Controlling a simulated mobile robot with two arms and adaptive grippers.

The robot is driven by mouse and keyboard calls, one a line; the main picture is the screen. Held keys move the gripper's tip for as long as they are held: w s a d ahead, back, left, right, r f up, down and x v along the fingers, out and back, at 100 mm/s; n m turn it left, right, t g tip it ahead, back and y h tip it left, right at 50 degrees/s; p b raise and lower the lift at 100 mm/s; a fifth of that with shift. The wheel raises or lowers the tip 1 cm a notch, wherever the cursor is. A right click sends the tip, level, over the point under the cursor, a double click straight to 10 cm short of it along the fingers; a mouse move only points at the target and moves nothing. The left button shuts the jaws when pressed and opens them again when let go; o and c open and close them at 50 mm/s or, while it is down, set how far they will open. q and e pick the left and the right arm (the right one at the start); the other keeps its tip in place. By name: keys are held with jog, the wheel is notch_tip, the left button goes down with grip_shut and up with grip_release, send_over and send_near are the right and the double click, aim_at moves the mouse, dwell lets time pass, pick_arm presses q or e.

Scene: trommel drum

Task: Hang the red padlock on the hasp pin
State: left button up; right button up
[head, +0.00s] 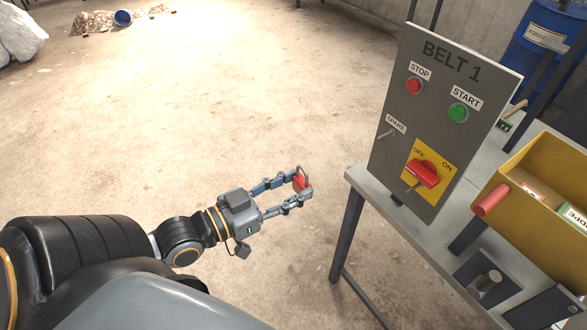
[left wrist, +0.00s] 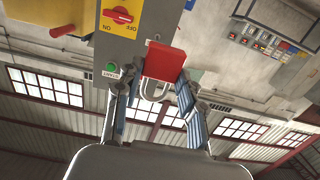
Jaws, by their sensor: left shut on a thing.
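My left gripper (head: 297,188) is shut on the red padlock (head: 300,183), held in the air to the left of the panel. In the left wrist view the red padlock (left wrist: 164,62) sits between the fingertips, its pale shackle loop toward the palm. The grey BELT 1 panel (head: 390,105) stands upright on the bench. Its yellow plate (head: 447,162) carries a red OFF/ON switch (head: 424,173). A small metal pin (head: 412,187) sticks out by the switch, and a thin one (head: 386,134) by the SPARE label. No padlock is on either. My right gripper is out of view.
A grey bench (head: 358,180) carries the panel and a yellow bin (head: 521,168) with a red cylinder (head: 491,200) at its side. A metal post (head: 488,281) stands near the front. A blue barrel (head: 535,50) is behind. Open floor lies between gripper and bench.

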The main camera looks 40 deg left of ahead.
aim_at(297, 185)
pick_arm(q)
jog(key=shift+v, duration=1.4)
jog(key=shift+s+a+p, duration=0.25)
jog(key=shift+s+p, duration=0.4)
jog(key=shift+p, duration=0.3)
jog(key=shift+p+v, duration=0.65)
jog(key=shift+v, duration=0.25)
jog(key=shift+f, duration=0.1)
